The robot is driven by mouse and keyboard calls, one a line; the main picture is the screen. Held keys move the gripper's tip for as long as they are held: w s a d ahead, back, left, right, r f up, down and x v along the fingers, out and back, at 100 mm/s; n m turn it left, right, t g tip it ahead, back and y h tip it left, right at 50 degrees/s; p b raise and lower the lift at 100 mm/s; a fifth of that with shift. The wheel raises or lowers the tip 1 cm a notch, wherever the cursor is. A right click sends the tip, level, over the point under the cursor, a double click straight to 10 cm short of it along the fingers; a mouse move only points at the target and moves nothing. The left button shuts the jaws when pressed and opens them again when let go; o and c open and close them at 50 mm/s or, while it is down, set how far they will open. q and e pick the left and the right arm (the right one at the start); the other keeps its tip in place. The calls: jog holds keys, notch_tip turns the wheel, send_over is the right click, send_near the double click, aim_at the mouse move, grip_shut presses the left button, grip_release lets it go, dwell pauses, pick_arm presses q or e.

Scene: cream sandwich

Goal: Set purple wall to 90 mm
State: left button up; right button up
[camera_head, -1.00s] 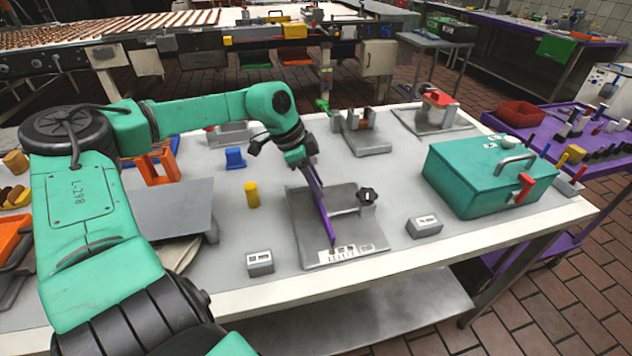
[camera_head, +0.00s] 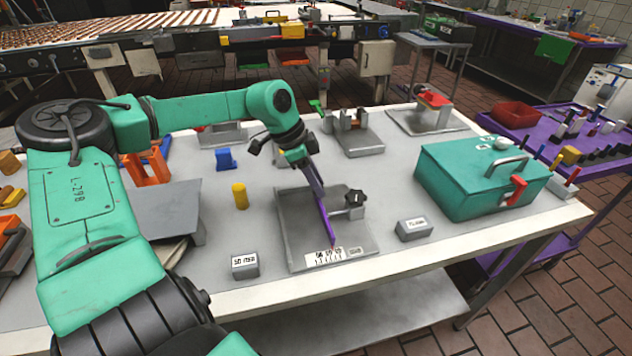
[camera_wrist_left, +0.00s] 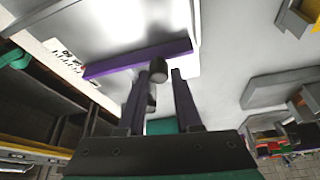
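The purple wall (camera_head: 327,226) stands across a grey plate fixture (camera_head: 361,240) with a printed scale strip (camera_head: 324,257) along its near edge. The numbers are too small to read. A black knob (camera_head: 355,197) sits on a block at the fixture's right. My left gripper (camera_head: 319,190) points down at the wall's far part. In the left wrist view the wall (camera_wrist_left: 120,66) crosses in front of the fingers. A round grey peg (camera_wrist_left: 158,68) shows between the fingertips (camera_wrist_left: 157,75), with a gap beside it, so the gripper looks open. My right gripper is not in view.
Labelled grey blocks (camera_head: 245,266) (camera_head: 413,229) flank the fixture. A yellow cylinder (camera_head: 240,196) and blue block (camera_head: 225,159) stand at left. A teal box (camera_head: 462,190) stands at right. A grey clamp fixture (camera_head: 357,143) lies behind.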

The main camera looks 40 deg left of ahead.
pick_arm(q)
jog(key=shift+o, duration=1.2)
jog(key=shift+w+d, duration=0.1)
jog(key=v, duration=1.4)
jog(key=shift+r+b, duration=0.35)
jog(key=shift+b, duration=0.05)
